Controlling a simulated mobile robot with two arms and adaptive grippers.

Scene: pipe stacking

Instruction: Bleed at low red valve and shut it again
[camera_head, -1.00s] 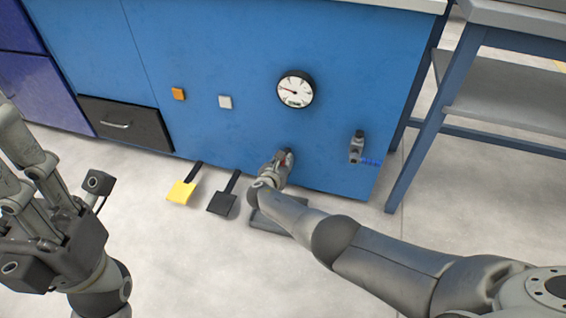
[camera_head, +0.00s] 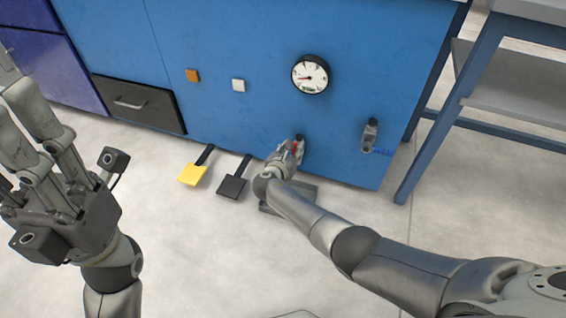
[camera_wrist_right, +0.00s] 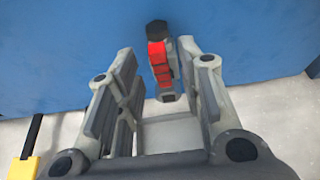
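The low red valve (camera_wrist_right: 160,66), a grey body with a red handle, is on the blue panel, low down. In the right wrist view it is between the fingers of my right gripper (camera_wrist_right: 158,88), which is open with a gap on each side of the valve. In the head view my right gripper (camera_head: 285,153) is at the valve and hides part of it; a little red (camera_head: 295,147) shows. A round gauge (camera_head: 310,74) is above, its needle pointing left. My left gripper (camera_head: 35,135) is at the far left, empty, fingers spread open.
A blue-handled valve (camera_head: 369,135) is right of the red one. Yellow (camera_head: 193,174) and black (camera_head: 232,187) pedals are on the floor to the left. A blue-legged table (camera_head: 425,140) stands at the right.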

